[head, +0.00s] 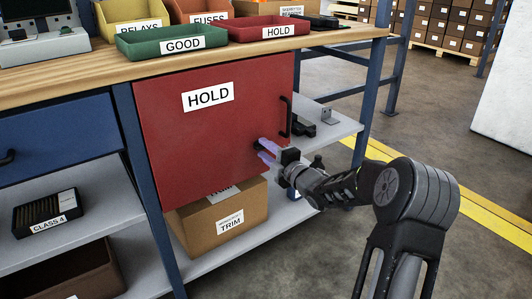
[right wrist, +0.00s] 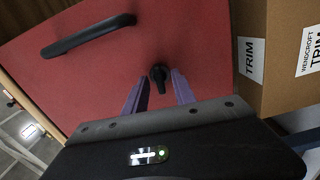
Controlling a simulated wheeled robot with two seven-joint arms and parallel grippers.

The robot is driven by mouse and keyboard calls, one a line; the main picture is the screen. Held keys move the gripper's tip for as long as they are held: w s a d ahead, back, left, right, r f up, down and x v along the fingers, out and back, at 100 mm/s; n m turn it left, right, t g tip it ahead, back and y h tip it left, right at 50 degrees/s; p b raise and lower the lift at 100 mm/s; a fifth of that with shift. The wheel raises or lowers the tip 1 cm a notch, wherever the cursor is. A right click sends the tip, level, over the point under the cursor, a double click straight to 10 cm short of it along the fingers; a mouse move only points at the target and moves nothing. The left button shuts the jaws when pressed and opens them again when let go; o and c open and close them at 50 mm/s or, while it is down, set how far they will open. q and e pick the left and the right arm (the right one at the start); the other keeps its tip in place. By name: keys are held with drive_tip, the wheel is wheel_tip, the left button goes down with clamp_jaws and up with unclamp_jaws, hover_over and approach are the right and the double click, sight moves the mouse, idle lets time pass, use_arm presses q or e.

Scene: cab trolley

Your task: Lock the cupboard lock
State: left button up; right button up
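The red cupboard door (head: 205,135) with a HOLD label is closed under the workbench. Its black handle (head: 285,117) is on the right side of the door; the handle also shows in the right wrist view (right wrist: 88,35). The small black cupboard lock (right wrist: 158,77) sits on the red door below the handle. In the right wrist view my right gripper (right wrist: 158,92) is open, with its purple fingers on either side of the lock. I cannot tell whether they touch it. In the head view my right gripper (head: 264,150) hides the lock. My left gripper is not in view.
A cardboard TRIM box (head: 215,222) stands on the shelf below the red door. A shelf (head: 325,128) with dark parts is to the right. Green (head: 172,42) and red (head: 262,28) trays stand on the bench top. A blue drawer (head: 55,137) is at the left.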

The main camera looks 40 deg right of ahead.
clamp_jaws()
idle(0.6)
